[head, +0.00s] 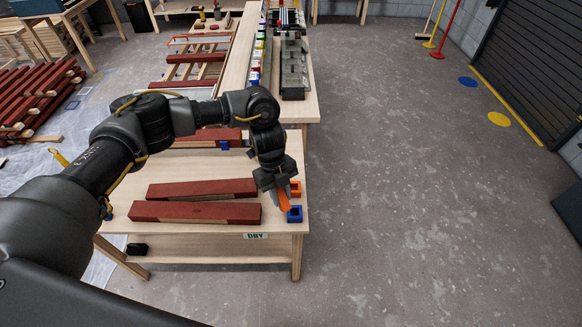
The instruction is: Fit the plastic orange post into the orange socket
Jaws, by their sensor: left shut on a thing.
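My left gripper (279,186) reaches over the right end of the near table and points down. It is shut on the orange post (284,201), which hangs slightly tilted below the fingers. The post's lower end shows close to the left of the blue socket (295,215); I cannot tell its height above the table. The orange socket (296,187) stands just right of the gripper, behind the blue socket, and is partly hidden. My right gripper is not in view.
Two red battens (202,189) lie on the table (180,233) left of the gripper, and another red batten (215,136) lies behind. A small blue block (224,145) is near it. The floor (420,200) to the right is clear.

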